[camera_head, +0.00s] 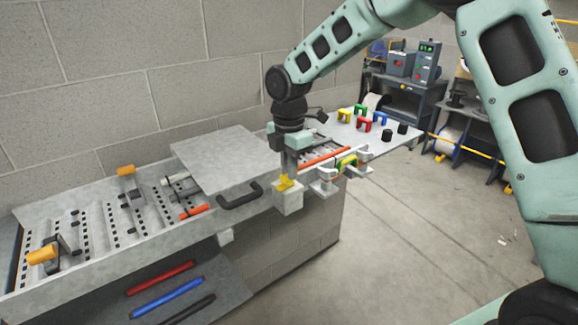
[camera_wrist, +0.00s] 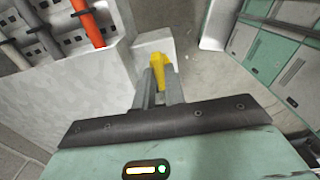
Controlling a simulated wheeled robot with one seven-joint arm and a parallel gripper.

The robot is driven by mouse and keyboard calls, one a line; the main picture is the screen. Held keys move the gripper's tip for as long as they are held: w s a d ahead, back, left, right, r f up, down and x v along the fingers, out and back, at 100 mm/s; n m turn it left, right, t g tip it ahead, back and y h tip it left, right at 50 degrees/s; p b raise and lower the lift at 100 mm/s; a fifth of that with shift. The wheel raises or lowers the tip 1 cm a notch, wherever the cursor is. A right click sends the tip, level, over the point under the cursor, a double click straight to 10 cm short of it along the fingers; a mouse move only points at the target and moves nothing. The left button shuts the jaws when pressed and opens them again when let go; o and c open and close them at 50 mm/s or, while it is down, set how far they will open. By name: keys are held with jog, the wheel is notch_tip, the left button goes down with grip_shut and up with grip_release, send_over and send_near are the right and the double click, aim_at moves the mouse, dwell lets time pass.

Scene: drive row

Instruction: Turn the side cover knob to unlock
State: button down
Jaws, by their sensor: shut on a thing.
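The side cover knob (camera_head: 286,184) is yellow and sits on a pale block (camera_head: 288,202) at the front side of the metal bench. My gripper (camera_head: 289,172) points down onto the knob and is shut on it. In the wrist view the yellow knob (camera_wrist: 158,72) shows between the two grey fingers of my gripper (camera_wrist: 158,88). The fingers hide part of the knob. The pale block (camera_wrist: 153,44) lies just beyond the fingertips.
A flat grey cover plate (camera_head: 215,158) and a black handle (camera_head: 240,196) are left of my gripper. Orange-handled clamps (camera_head: 43,255) stand at the far left. White brackets (camera_head: 324,184) stick out just right of the block. Coloured blocks (camera_head: 363,124) lie on the right end.

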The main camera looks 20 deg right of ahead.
jog(key=shift+r, duration=0.1)
jog(key=c, duration=1.5)
grip_release()
jog(key=shift+o, duration=0.2)
notch_tip(320, 180, up, 17)
jog(key=b, duration=0.4)
jog(key=shift+r, duration=0.15)
jog(key=shift+a, duration=0.1)
jog(key=s+a+f+m+b, duration=0.2)
jog(key=s+a+f+m, duration=0.1)
jog(key=s+a+f, duration=0.4)
jog(key=s+a+f+m+b, duration=0.2)
jog(key=s+f, duration=0.3)
jog(key=s, duration=0.4)
jog(key=s+d+f+m+b, duration=0.1)
jog(key=s+f+m, duration=0.3)
jog(key=s, duration=0.5)
jog(key=s+d+f+m+b, duration=0.2)
jog(key=s+f+m, duration=0.3)
jog(key=s+f, duration=0.4)
jog(key=shift+s+y+b, duration=0.3)
jog(key=shift+b, duration=0.15)
